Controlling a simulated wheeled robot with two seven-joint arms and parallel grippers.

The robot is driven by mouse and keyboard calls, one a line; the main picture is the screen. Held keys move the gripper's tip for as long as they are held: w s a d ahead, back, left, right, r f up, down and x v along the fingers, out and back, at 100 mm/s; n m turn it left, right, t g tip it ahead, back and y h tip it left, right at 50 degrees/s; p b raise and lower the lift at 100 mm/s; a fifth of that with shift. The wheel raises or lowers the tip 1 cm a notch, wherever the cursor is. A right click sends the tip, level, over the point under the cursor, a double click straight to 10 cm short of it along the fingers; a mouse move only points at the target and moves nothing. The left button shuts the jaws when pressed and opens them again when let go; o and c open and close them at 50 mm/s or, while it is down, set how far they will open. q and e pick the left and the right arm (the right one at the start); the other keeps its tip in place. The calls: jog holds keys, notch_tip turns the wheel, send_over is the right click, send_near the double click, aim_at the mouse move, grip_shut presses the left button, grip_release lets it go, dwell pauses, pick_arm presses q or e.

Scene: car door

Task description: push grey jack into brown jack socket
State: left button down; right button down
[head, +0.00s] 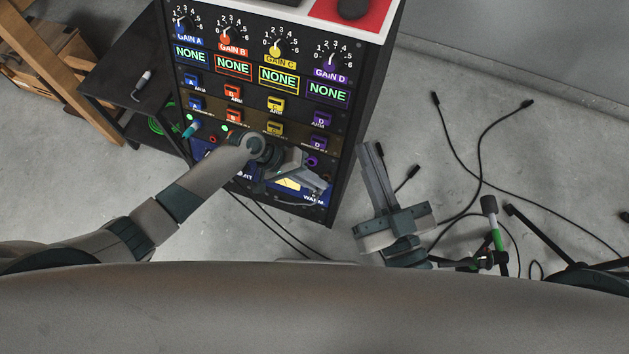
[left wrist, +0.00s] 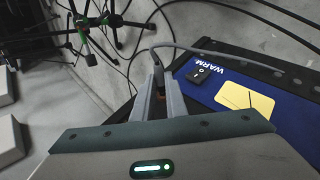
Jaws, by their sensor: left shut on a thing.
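My left gripper (head: 302,178) is at the lower front of the black amplifier rack (head: 345,130), close to its blue bottom panel. In the left wrist view, its fingers (left wrist: 156,78) are closed together on a plug with a grey cable (left wrist: 200,50), which I take as the grey jack (left wrist: 156,62). The jack is mostly hidden between the fingers. A small brownish patch (left wrist: 161,94) shows between the fingers, but I cannot tell whether it is the brown socket. My right gripper (head: 370,148) is empty, right of the rack, with its fingers close together.
The rack carries knobs, NONE displays and coloured switches. A teal plug (head: 191,130) sits at its left side. A black side table (head: 125,90) holds a light-coloured plug (head: 143,82). Black cables (head: 470,180) and stands lie on the floor to the right.

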pick_arm(q)
jog(key=shift+w+d+f+b, duration=0.2)
jog(key=shift+w+b, duration=0.15)
jog(key=shift+w, duration=0.25)
pick_arm(e)
jog(key=shift+f, duration=0.4)
pick_arm(q)
jog(key=c, duration=1.7)
grip_release()
